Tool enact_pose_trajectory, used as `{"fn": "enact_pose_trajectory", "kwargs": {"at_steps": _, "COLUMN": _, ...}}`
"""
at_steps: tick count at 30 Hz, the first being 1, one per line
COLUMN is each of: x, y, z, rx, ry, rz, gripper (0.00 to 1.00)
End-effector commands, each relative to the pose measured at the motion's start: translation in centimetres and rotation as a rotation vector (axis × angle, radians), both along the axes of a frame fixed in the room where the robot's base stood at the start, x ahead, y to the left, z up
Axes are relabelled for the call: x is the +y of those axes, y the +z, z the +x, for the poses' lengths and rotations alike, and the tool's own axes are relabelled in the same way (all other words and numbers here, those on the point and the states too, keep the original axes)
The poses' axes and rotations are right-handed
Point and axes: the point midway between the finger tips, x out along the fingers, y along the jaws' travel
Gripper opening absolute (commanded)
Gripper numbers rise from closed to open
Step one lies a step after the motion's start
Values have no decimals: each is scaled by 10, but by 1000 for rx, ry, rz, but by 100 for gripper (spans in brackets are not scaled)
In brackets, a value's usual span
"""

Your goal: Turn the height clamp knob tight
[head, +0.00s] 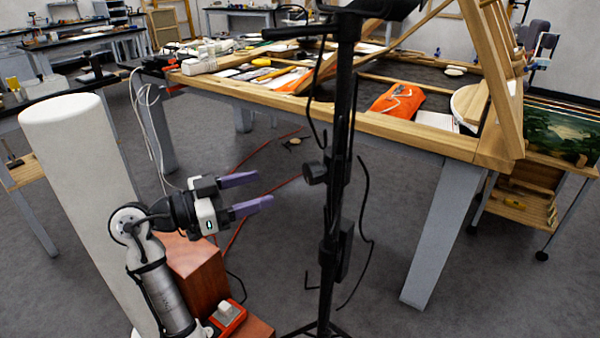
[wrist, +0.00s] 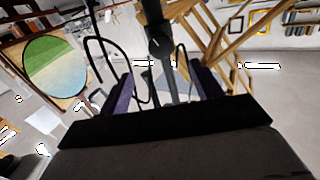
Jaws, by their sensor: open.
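A black upright stand (head: 340,130) rises through the middle of the head view. A round black clamp knob (head: 315,172) sticks out from the left side of its pole. My gripper (head: 265,190) is left of the knob, with its two purple fingers apart and pointing at the stand. A gap of floor shows between the fingertips and the knob. In the wrist view the dark stand (wrist: 152,15) shows between and above the fingers of my gripper (wrist: 163,85). A dark round shape there looks like the knob (wrist: 160,46). Nothing is between the fingers.
A wooden-topped table (head: 390,125) with tools and an orange cloth (head: 398,98) stands behind the stand. Black cables (head: 362,240) hang beside the pole. A white cylinder (head: 75,170) and reddish-brown box (head: 195,270) are near my arm. Open floor lies between.

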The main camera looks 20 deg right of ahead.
Motion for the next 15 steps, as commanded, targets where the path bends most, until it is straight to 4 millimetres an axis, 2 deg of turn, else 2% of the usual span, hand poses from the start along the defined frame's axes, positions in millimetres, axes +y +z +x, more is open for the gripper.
{"fn": "enact_pose_trajectory", "kwargs": {"at_steps": 15, "x": -100, "y": 2, "z": 16, "rx": 2, "ry": 2, "rz": -1, "gripper": 65}}
